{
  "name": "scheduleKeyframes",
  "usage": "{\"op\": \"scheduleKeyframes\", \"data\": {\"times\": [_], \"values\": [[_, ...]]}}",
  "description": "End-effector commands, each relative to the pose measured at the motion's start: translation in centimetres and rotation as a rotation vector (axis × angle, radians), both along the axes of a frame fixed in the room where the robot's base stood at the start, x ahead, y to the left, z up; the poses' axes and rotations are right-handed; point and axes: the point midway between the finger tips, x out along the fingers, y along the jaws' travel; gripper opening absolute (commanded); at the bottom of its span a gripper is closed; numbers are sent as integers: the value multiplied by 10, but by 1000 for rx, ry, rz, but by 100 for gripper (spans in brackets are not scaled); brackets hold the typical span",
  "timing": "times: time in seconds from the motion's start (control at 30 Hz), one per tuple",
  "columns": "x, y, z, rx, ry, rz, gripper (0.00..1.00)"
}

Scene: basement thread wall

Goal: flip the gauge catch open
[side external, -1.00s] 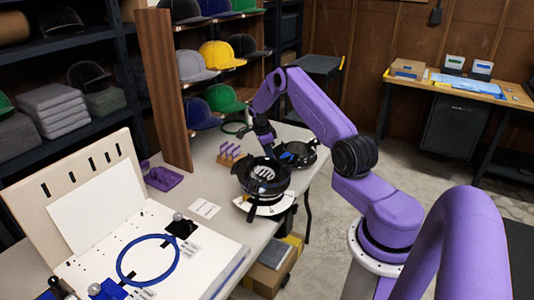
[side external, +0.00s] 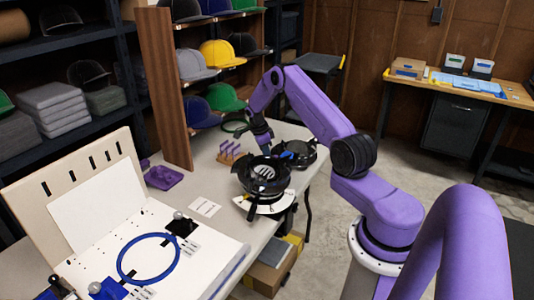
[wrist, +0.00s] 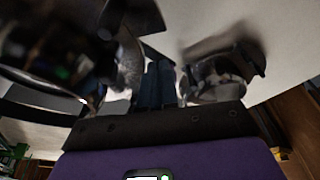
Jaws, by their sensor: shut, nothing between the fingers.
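A black round fixture (side external: 262,172) with a white curved scale plate (side external: 270,207) stands near the table's right edge in the side view. A second dark round device (side external: 305,152) with a blue part (side external: 288,155) sits just behind it. I cannot tell which small part is the gauge catch. My gripper (side external: 265,147) points down beside these two devices, its tips partly hidden. In the wrist view my fingers (wrist: 157,84) are together and empty. A dark blurred round shape (wrist: 45,50) lies to their left. I cannot tell whether the fingers touch anything.
A small wooden rack with purple cards (side external: 229,153) stands left of the gripper. A white board with a blue hoop (side external: 148,259) fills the near table. A wooden panel (side external: 164,90) and cap shelves stand behind.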

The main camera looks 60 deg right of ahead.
Motion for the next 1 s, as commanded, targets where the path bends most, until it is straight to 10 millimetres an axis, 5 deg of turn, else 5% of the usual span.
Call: {"op": "scheduleKeyframes", "data": {"times": [0.23, 0.7, 1.0], "values": [[2, 1, 7, -1, -1, 0, 0], [13, 16, 81, -1, -3, 1, 0], [14, 19, 98, 0, 0, 0, 0]]}}
